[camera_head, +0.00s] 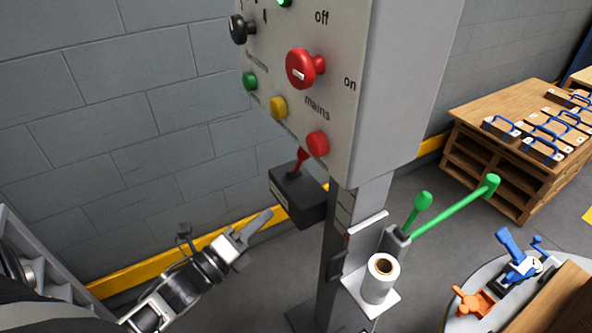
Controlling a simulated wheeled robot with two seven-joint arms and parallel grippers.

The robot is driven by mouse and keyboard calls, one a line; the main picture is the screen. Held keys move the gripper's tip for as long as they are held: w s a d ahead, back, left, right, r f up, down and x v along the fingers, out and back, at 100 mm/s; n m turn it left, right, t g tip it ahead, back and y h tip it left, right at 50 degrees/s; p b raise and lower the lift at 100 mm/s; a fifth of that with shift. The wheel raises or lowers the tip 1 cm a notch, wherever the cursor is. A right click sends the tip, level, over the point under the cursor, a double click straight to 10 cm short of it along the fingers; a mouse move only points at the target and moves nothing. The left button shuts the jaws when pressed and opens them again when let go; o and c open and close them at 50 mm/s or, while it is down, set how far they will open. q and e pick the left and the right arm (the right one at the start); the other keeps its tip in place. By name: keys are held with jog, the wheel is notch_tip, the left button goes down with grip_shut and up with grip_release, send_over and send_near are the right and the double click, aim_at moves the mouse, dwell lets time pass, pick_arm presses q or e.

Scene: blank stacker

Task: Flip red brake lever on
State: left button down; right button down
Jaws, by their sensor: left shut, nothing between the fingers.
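The red brake lever (301,159) stands up from a dark box (297,193) below the control panel, leaning a little to the right. My left gripper (262,223) is shut and empty. In the picture it shows to the lower left of the dark box, apart from the lever. Its fingers point up and to the right. My right gripper does not show.
The grey control panel (345,145) carries a big red mains knob (302,69) and several coloured buttons. Right of the post are green levers (452,208) and a white roll (379,277). A grey block wall (110,140) stands behind. A wooden pallet (470,165) stands right.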

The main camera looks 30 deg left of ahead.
aim_at(300, 163)
pick_arm(q)
jog(key=x, duration=0.4)
jog(key=a+x, duration=0.1)
jog(key=x, duration=0.2)
jog(key=p+x, duration=0.1)
jog(key=x, duration=0.3)
jog(key=shift+w+a+r, duration=0.2)
jog(key=shift+w+r, duration=0.25)
jog(key=shift+w, duration=0.05)
jog(key=shift+w+a+r, duration=0.25)
jog(key=shift+w+a, duration=0.05)
jog(key=shift+w, duration=0.3)
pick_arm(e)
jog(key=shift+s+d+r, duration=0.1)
